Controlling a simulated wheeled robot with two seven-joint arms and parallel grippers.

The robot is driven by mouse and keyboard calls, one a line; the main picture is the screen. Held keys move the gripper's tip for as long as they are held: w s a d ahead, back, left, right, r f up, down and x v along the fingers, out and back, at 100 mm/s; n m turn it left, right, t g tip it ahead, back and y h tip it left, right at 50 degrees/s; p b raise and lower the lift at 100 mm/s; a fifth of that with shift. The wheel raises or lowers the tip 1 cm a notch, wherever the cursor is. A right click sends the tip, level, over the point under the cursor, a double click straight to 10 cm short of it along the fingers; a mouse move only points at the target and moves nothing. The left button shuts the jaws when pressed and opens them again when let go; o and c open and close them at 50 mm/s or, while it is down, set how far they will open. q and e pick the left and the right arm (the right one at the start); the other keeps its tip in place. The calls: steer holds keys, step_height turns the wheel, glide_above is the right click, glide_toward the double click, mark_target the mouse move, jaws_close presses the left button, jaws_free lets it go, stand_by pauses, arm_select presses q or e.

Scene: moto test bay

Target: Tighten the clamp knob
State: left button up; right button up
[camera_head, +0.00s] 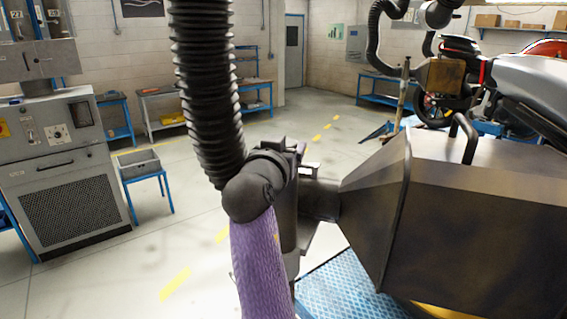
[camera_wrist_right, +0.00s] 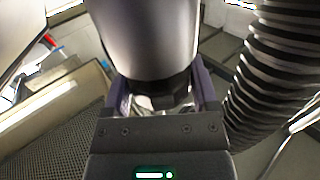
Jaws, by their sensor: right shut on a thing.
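In the right wrist view, the fingers of my right gripper (camera_wrist_right: 162,102) close on both sides of a small dark piece with pale metal, which I take as the clamp knob (camera_wrist_right: 155,90). It sits at the near end of a smooth grey cylinder (camera_wrist_right: 145,40). A black corrugated hose (camera_wrist_right: 275,70) runs close by on the right. In the head view, the hose (camera_head: 205,90) comes down to a dark joint beside a dark faceted hood (camera_head: 475,210). The knob and fingertips cannot be told apart there among dark parts. My left gripper is not in view.
A blue grated platform (camera_head: 345,287) lies below the hood. A motorcycle (camera_head: 520,80) stands at the upper right. A grey cabinet (camera_head: 60,165) and a small blue-legged stand (camera_head: 146,170) are at the left. The floor between them and the back benches is largely clear.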

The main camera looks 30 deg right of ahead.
steer(key=m+g+h+b, duration=0.2)
steer(key=g, duration=0.1)
steer(key=m+g+h+b, duration=0.1)
steer(key=shift+f+g+b, duration=0.25)
steer(key=shift+g+b, duration=0.05)
steer(key=shift+b, duration=0.1)
steer(key=shift+r+m+g+h+b, duration=0.1)
steer(key=shift+m+g+h+b, duration=0.3)
steer(key=shift+m+g, duration=0.55)
steer(key=shift+m+g+h, duration=0.4)
steer(key=shift+m+g, duration=0.55)
steer(key=shift+g, duration=0.6)
steer(key=o, duration=0.9)
steer(key=shift+o, duration=1.1)
steer(key=shift+a+r, duration=0.1)
